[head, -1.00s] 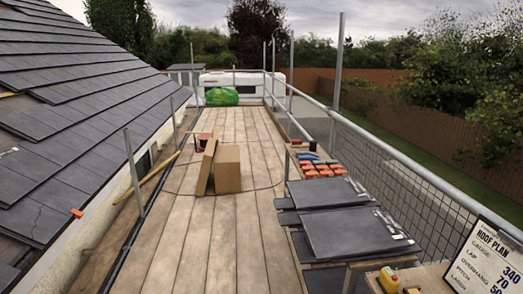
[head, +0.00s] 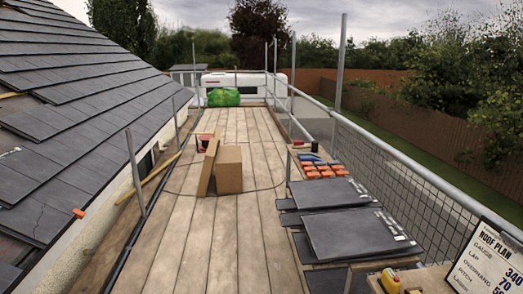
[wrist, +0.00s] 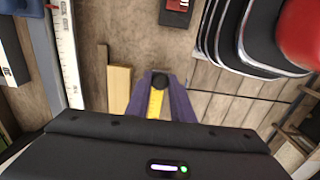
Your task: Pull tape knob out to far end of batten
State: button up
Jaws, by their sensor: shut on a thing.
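In the wrist view, my gripper (wrist: 159,92) has two purple fingers close together. They are shut on a dark round knob (wrist: 160,80), which shows between their tips. A yellow tape strip (wrist: 155,103) runs between the fingers from the knob back toward my dark gripper body. A pale wooden batten piece (wrist: 119,88) lies just left of the fingers, apart from them in the picture. Its lower end is hidden behind the gripper body. My gripper is not in the head view.
A white marked strip (wrist: 66,50) lies left in the wrist view; dark rounded pieces and a red object (wrist: 299,30) are upper right. In the head view, slates (head: 350,232), a yellow item (head: 390,280) and a roof plan board (head: 488,262) line the right; cartons (head: 228,168) stand mid-deck.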

jog(key=o, duration=0.8)
jog(key=shift+r, duration=0.1)
jog(key=shift+r, duration=3.4)
jog(key=shift+a+m, duration=0.1)
jog(key=shift+m, duration=0.6)
jog(key=w+a+r+t, duration=0.1)
jog(key=a+r+t, duration=0.1)
jog(key=a+r, duration=0.4)
jog(key=w+a+r+t, duration=0.1)
jog(key=a+r, duration=0.5)
jog(key=a, duration=1)
jog(key=w+a+r+t, duration=0.2)
jog(key=a+r, duration=0.3)
jog(key=a, duration=0.6)
jog(key=shift+w+r+t, duration=0.25)
jog(key=shift+r+t, duration=0.05)
jog(key=shift+r, duration=0.1)
